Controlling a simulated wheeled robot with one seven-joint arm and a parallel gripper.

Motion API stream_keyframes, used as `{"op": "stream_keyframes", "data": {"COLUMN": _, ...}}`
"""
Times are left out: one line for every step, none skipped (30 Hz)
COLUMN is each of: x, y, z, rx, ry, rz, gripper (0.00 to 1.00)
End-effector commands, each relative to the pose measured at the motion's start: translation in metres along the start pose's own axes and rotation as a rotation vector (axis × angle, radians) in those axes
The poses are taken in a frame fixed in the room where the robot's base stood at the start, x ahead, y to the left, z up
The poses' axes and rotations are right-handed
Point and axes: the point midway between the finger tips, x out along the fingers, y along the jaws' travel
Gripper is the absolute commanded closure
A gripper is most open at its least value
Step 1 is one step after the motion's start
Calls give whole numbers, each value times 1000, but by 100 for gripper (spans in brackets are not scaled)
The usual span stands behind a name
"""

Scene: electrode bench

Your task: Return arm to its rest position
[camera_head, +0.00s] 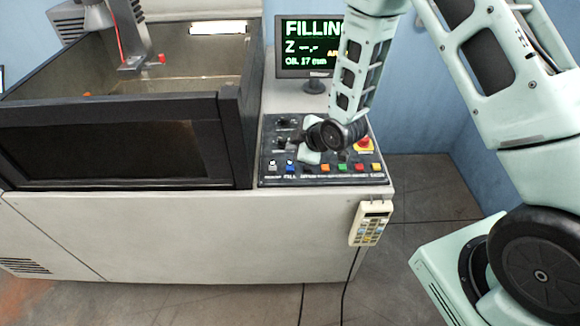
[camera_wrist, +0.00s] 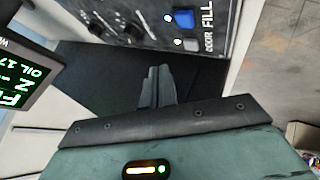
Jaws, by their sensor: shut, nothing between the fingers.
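My gripper (camera_wrist: 157,86) is shut and empty in the wrist view, its fingers together in front of the control panel. In the head view my pale green arm reaches down from the upper right. My wrist is over the middle of the control panel (camera_head: 268,172), hiding part of its knobs and buttons; the fingertips are hard to make out there. The wrist view shows the panel (camera_wrist: 238,22) at the top, with a lit blue button (camera_wrist: 183,19) marked FILL beyond the fingers. The fingers appear apart from the blue button, which also shows in the head view (camera_head: 290,169).
A monitor (camera_head: 293,67) reading FILLING stands behind my forearm. A black-framed tank (camera_head: 110,140) is left of the panel. A red emergency button (camera_head: 364,145) is close right of my wrist. A handheld pendant (camera_head: 371,223) hangs at the cabinet's right corner.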

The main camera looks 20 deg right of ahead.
Motion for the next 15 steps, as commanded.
{"op": "stream_keyframes", "data": {"x": 0, "y": 0, "z": 0, "rx": 0, "ry": 0, "rz": 0, "gripper": 100}}
{"op": "stream_keyframes", "data": {"x": 0, "y": 0, "z": 0, "rx": 0, "ry": 0, "rz": 0, "gripper": 100}}
{"op": "stream_keyframes", "data": {"x": 0, "y": 0, "z": 0, "rx": 0, "ry": 0, "rz": 0, "gripper": 100}}
{"op": "stream_keyframes", "data": {"x": 0, "y": 0, "z": 0, "rx": 0, "ry": 0, "rz": 0, "gripper": 100}}
{"op": "stream_keyframes", "data": {"x": 0, "y": 0, "z": 0, "rx": 0, "ry": 0, "rz": 0, "gripper": 100}}
{"op": "stream_keyframes", "data": {"x": 0, "y": 0, "z": 0, "rx": 0, "ry": 0, "rz": 0, "gripper": 100}}
{"op": "stream_keyframes", "data": {"x": 0, "y": 0, "z": 0, "rx": 0, "ry": 0, "rz": 0, "gripper": 100}}
{"op": "stream_keyframes", "data": {"x": 0, "y": 0, "z": 0, "rx": 0, "ry": 0, "rz": 0, "gripper": 100}}
{"op": "stream_keyframes", "data": {"x": 0, "y": 0, "z": 0, "rx": 0, "ry": 0, "rz": 0, "gripper": 100}}
{"op": "stream_keyframes", "data": {"x": 0, "y": 0, "z": 0, "rx": 0, "ry": 0, "rz": 0, "gripper": 100}}
{"op": "stream_keyframes", "data": {"x": 0, "y": 0, "z": 0, "rx": 0, "ry": 0, "rz": 0, "gripper": 100}}
{"op": "stream_keyframes", "data": {"x": -1, "y": -1, "z": -2, "rx": 4, "ry": -1, "rz": -4, "gripper": 100}}
{"op": "stream_keyframes", "data": {"x": -2, "y": -3, "z": -6, "rx": 14, "ry": -5, "rz": -12, "gripper": 100}}
{"op": "stream_keyframes", "data": {"x": -5, "y": -5, "z": -10, "rx": 26, "ry": -10, "rz": -23, "gripper": 100}}
{"op": "stream_keyframes", "data": {"x": -9, "y": -9, "z": -17, "rx": 46, "ry": -20, "rz": -41, "gripper": 100}}
